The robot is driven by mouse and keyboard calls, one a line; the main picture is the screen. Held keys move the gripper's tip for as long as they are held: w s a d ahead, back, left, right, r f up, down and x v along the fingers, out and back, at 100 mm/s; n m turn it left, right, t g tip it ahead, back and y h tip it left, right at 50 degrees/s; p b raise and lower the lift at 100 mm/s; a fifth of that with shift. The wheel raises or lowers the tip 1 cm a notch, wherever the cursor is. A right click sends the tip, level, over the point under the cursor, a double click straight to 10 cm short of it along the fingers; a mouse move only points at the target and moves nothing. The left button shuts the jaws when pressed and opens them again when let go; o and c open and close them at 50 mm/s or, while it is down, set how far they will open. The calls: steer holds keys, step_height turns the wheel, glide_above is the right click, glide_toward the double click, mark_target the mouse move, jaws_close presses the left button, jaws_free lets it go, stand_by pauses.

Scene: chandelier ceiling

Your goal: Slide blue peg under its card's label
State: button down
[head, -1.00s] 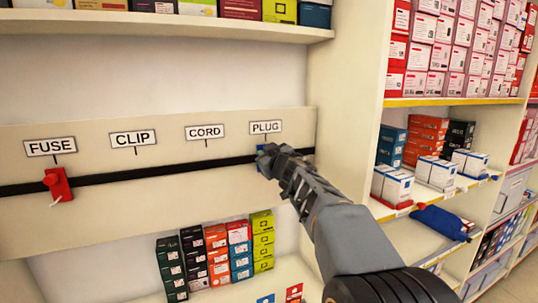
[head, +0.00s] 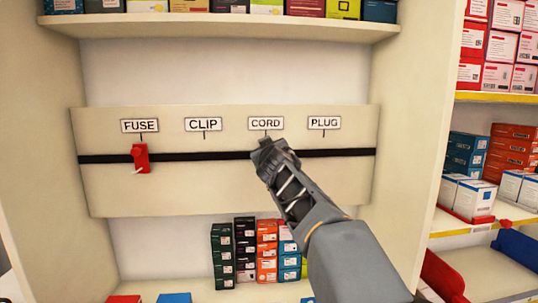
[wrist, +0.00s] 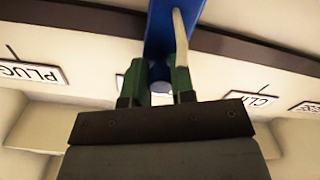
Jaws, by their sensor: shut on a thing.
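My gripper (head: 268,152) is at the black rail (head: 205,156), just under the CORD label (head: 266,123). In the wrist view, which is upside down, my gripper (wrist: 157,85) is shut on the blue peg (wrist: 158,38), with green fingers on either side. The peg is hidden behind the gripper in the head view. The PLUG label (head: 324,122) is to the right; the CLIP label (head: 203,124) is to the left. A blue card (head: 173,298) at the bottom edge is cut off, its text unreadable.
A red peg (head: 140,158) sits on the rail under the FUSE label (head: 140,126). The rail is clear between it and my gripper. A red card (head: 125,299) is partly in view below. Several boxes (head: 246,252) stand under the board.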

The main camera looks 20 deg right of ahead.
steer(key=c, duration=1)
jaws_free()
steer(key=shift+o, duration=0.2)
steer(key=shift+s, duration=0.1)
steer(key=b+v, duration=0.2)
steer(key=v, duration=1.1)
steer(key=shift+s+a, duration=0.2)
steer(key=shift+s, duration=0.15)
